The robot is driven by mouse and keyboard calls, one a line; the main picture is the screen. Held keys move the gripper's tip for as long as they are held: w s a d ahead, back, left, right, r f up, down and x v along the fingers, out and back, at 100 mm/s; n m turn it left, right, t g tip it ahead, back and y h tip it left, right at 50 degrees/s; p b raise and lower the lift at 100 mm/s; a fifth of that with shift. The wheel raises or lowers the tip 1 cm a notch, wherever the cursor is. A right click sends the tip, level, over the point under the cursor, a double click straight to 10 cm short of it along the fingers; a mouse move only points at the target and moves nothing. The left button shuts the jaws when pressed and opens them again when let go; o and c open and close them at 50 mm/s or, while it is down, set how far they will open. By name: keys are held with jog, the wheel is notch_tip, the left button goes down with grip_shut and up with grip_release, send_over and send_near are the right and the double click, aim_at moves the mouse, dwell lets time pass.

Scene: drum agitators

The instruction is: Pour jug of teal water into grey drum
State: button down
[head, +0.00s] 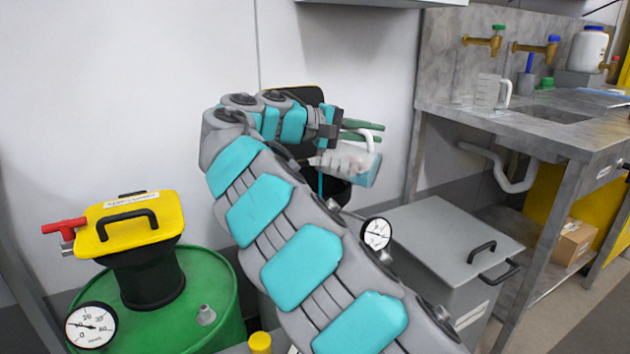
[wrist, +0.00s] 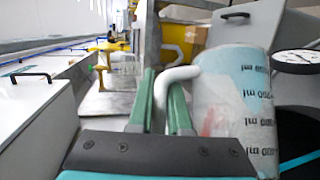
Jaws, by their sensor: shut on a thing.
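My gripper (head: 358,130) is shut on the white handle of the clear jug (head: 366,172), in the head view. The jug is held in the air and tipped well over, its mouth end to the left and teal water at its right end. A thin teal strip below the left end looks like falling water, though it is small. In the wrist view the green fingers (wrist: 160,100) grip the handle, and the jug (wrist: 235,100) with its markings fills the right. The grey drum is almost wholly hidden behind my arm; a black housing (head: 300,100) stands behind the gripper.
A green drum (head: 215,290) with a yellow-topped black agitator (head: 128,215) stands at left. A dial gauge (head: 376,234) shows beside my arm. A grey lidded bin (head: 440,235) is at right. Another clear jug (head: 490,92) stands on the sink counter (head: 450,95).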

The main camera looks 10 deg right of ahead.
jog(key=shift+w+a+r+h, duration=0.2)
jog(key=shift+w+h, duration=0.05)
jog(key=shift+h, duration=0.05)
jog(key=shift+a+r+n, duration=0.1)
jog(key=shift+n, duration=0.2)
jog(key=shift+s+d+f, duration=0.2)
jog(key=shift+s+d, duration=0.15)
jog(key=shift+s+d+f+m+y+b, duration=0.35)
jog(key=shift+d+y+b, duration=0.05)
jog(key=shift+d+b, duration=0.15)
jog(key=shift+s+d+f+m+y+b, duration=0.35)
jog(key=shift+d+y+b, duration=0.1)
jog(key=shift+b, duration=0.1)
jog(key=s+d+f+m+t+y+b, duration=0.2)
jog(key=f+y+b, duration=0.3)
jog(key=b, duration=0.4)
jog(key=s+d+f+m+t+y+b, duration=0.2)
jog(key=d+f+m+t+y+b, duration=0.1)
jog(key=f+b, duration=0.5)
jog(key=shift+s+d+m+t+y+b, duration=0.15)
jog(key=shift+d+m+t+y+b, duration=0.3)
jog(key=shift+m+y+b, duration=0.5)
